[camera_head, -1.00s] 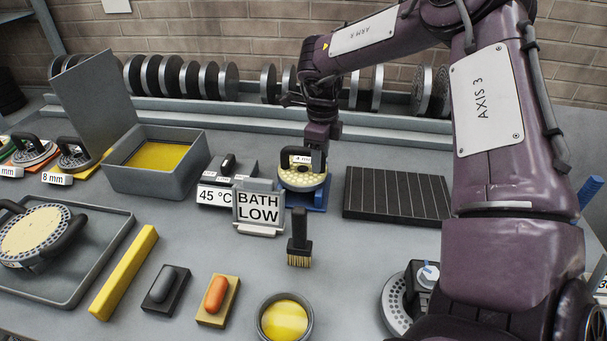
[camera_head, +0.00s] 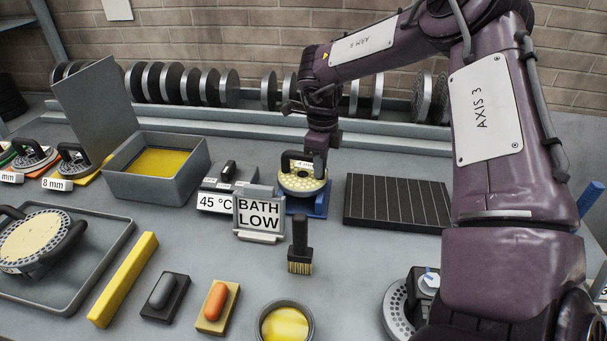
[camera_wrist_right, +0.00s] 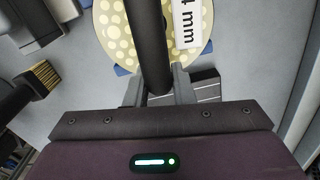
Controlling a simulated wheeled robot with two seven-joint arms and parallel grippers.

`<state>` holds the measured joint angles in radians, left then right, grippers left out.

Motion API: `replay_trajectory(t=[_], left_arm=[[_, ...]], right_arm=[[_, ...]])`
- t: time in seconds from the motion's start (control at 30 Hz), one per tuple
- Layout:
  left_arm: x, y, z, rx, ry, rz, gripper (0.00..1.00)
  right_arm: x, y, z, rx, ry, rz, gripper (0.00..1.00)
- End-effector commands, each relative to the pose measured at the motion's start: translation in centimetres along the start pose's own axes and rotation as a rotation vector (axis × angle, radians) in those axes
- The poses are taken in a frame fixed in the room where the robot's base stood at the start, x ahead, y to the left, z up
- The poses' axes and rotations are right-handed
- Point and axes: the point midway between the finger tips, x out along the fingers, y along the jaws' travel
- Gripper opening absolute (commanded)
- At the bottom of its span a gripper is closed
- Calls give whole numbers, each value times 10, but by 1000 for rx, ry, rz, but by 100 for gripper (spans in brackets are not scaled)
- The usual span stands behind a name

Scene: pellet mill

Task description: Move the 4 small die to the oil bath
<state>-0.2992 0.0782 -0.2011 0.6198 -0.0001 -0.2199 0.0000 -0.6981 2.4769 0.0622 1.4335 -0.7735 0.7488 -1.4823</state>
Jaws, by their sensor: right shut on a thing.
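The 4 mm die (camera_head: 304,181), a cream perforated disc with a black handle, sits on a blue stand (camera_head: 315,205) in the middle of the bench. My right gripper (camera_head: 316,160) is shut on the die's black handle, which also shows between the fingers in the right wrist view (camera_wrist_right: 147,55). Its white label reads "4 mm" in the wrist view. The oil bath (camera_head: 190,180) is a grey open box with yellow oil, left of the die, with a raised grey lid (camera_head: 97,105) behind it. My left gripper is not in view.
A "BATH LOW" sign (camera_head: 259,214) and a "45 °C" unit (camera_head: 214,201) stand between die and bath. A brush (camera_head: 300,245) is in front. A slatted dark mat (camera_head: 397,202) lies to the right. Another large die (camera_head: 35,238) rests in a tray at left.

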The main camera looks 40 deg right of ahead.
Motion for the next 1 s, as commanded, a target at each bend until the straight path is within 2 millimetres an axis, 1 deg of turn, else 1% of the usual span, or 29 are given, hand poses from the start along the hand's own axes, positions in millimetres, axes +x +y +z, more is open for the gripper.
replay_trajectory(t=[0.4, 0.67, 1.0], left_arm=[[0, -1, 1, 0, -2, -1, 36], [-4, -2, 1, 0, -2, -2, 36], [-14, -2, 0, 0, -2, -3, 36]], right_arm=[[0, 0, 0, 2, 1, 1, 0], [-7, -1, 2, 0, -5, -3, 0], [-21, -1, 2, -1, -5, -3, 0]])
